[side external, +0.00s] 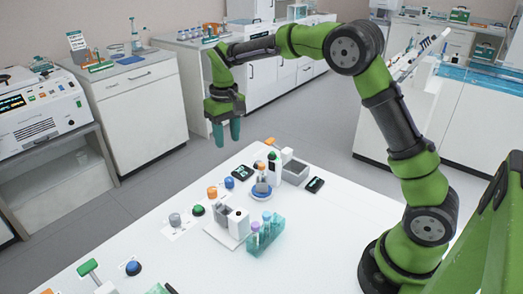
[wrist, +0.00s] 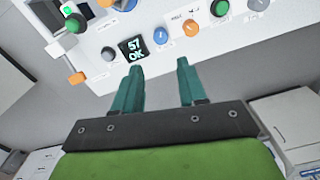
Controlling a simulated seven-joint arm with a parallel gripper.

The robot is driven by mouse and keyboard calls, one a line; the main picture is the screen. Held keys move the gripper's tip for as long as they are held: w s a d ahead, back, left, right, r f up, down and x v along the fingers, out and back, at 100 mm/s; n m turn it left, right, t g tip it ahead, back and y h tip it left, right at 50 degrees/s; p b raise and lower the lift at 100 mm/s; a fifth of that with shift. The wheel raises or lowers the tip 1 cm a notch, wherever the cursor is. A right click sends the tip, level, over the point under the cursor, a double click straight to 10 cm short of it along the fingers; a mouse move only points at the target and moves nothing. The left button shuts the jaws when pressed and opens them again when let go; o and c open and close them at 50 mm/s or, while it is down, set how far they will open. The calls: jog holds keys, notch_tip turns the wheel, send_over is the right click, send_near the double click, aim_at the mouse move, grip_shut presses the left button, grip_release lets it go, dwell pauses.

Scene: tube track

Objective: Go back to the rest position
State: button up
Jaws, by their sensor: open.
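My gripper (side external: 227,133) hangs from my green arm, fingers pointing down, past the far left edge of the white table (side external: 150,228). Its two teal fingers are apart with nothing between them. In the wrist view the open gripper (wrist: 162,84) has bare floor between and behind its fingers, and the table's edge with its devices lies beyond the fingertips.
A teal tube rack (side external: 265,237) with several tubes stands on the table, near a grey-white device (side external: 236,222). A small dark display (wrist: 133,49) reads "57 OK". Coloured knobs, including a blue one (side external: 229,182), line the table. Side benches stand behind; floor (side external: 165,185) is clear.

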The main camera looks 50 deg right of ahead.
jog(key=s+a+r+t+y, duration=0.1)
jog(key=s+r+t, duration=0.2)
jog(key=s, duration=1)
jog(key=s+a+r+m+t+y, duration=0.1)
jog(key=s+r+t, duration=0.3)
jog(key=s, duration=0.8)
jog(key=shift+s+a+r+m, duration=0.35)
jog(key=shift+a+r, duration=0.25)
jog(key=shift+r, duration=0.25)
